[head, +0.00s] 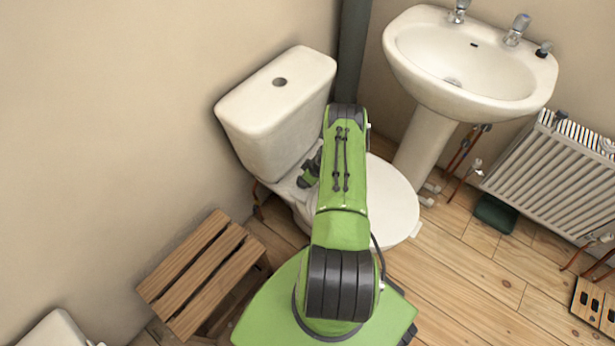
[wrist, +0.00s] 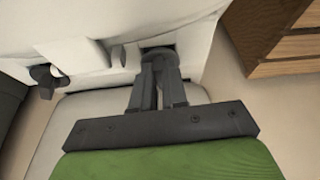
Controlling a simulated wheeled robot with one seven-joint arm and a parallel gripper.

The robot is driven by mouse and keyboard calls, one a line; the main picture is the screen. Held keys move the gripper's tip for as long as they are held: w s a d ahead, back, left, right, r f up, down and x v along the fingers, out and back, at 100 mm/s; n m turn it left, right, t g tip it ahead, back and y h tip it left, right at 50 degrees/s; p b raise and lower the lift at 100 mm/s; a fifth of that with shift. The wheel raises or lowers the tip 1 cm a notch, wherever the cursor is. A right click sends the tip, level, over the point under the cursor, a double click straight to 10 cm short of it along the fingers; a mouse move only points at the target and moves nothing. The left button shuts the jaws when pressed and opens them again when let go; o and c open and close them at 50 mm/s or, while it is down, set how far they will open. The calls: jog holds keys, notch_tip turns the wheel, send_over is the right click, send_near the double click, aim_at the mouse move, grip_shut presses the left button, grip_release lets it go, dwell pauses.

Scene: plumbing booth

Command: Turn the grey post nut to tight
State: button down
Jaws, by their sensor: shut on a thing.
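The toilet (head: 270,105) stands against the wall in the head view. My gripper (wrist: 158,62) is at the toilet, and its fingers are closed together on a grey nut (wrist: 157,46) in the wrist view. The nut sits against the white toilet body, and the fingers hide most of it. In the head view my arm hides the nut, and only part of my gripper's end shows beside the cistern. A second dark grey winged fitting (wrist: 46,81) sits to the left in the wrist view. I cannot tell how tight the nut is.
A wooden slatted stool (head: 205,270) stands left of the toilet; its wood also shows at the wrist view's upper right. A washbasin (head: 470,55) and a radiator (head: 555,180) are to the right. Open wooden floor (head: 480,280) lies at lower right.

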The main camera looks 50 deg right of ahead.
jog(key=m, duration=0.1)
jog(key=m+h, duration=0.1)
jog(key=shift+a+m, duration=0.35)
jog(key=shift+m, duration=0.05)
jog(key=shift+w+a+f+m+g+h, duration=0.15)
jog(key=shift+m+h, duration=0.25)
jog(key=shift+m, duration=0.6)
jog(key=shift+s+a+r+m+g+h, duration=0.15)
jog(key=shift+m+h, duration=0.25)
jog(key=shift+m, duration=0.6)
jog(key=shift+w, duration=0.1)
jog(key=shift+f, duration=0.1)
jog(key=c, duration=1.1)
grip_release()
jog(key=shift+d, duration=0.1)
jog(key=shift+c, duration=0.2)
jog(key=p+v, duration=0.5)
jog(key=v, duration=1)
jog(key=shift+a+r, duration=0.2)
jog(key=shift+r, duration=0.15)
